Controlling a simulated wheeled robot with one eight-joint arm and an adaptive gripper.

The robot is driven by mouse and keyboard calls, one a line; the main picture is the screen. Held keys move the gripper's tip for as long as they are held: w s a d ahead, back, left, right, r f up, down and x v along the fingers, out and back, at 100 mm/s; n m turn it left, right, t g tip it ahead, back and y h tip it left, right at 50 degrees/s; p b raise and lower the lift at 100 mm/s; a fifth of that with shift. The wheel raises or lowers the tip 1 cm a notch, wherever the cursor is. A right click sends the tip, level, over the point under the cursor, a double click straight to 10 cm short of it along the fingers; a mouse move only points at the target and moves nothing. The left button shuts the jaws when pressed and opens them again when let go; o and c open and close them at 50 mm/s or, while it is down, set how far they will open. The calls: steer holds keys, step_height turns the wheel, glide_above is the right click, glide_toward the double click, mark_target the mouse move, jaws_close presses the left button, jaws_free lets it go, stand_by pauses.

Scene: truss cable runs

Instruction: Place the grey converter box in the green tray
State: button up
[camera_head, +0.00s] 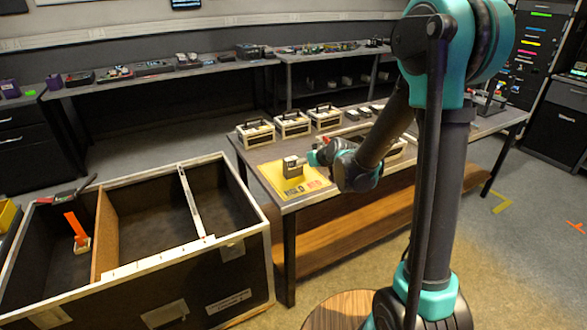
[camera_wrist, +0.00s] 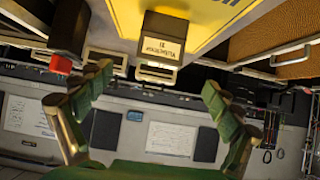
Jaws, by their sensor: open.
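A small grey box (camera_head: 292,167), which looks like the converter box, stands on a yellow sheet (camera_head: 270,180) at the left end of the middle table. In the wrist view a dark box (camera_wrist: 172,27) with a pale label lies ahead, between the fingertips in the picture. My gripper (camera_head: 316,157) is just to the right of the box in the head view. Its green fingers (camera_wrist: 156,82) are spread and empty in the wrist view. Whether they touch the box cannot be told. I cannot make out a green tray in either view.
Several cream cases with handles (camera_head: 293,124) line the table's back edge. A large open crate (camera_head: 240,245) with dividers stands left of the table, an orange upright piece (camera_head: 76,228) inside it. Benches with equipment (camera_head: 155,68) run along the back. Open floor lies at right.

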steer(key=shift+x, duration=5.45)
steer(key=shift+c, duration=0.2)
steer(key=c, duration=1.6)
steer(key=shift+o, duration=0.2)
steer(key=shift+r, duration=0.1)
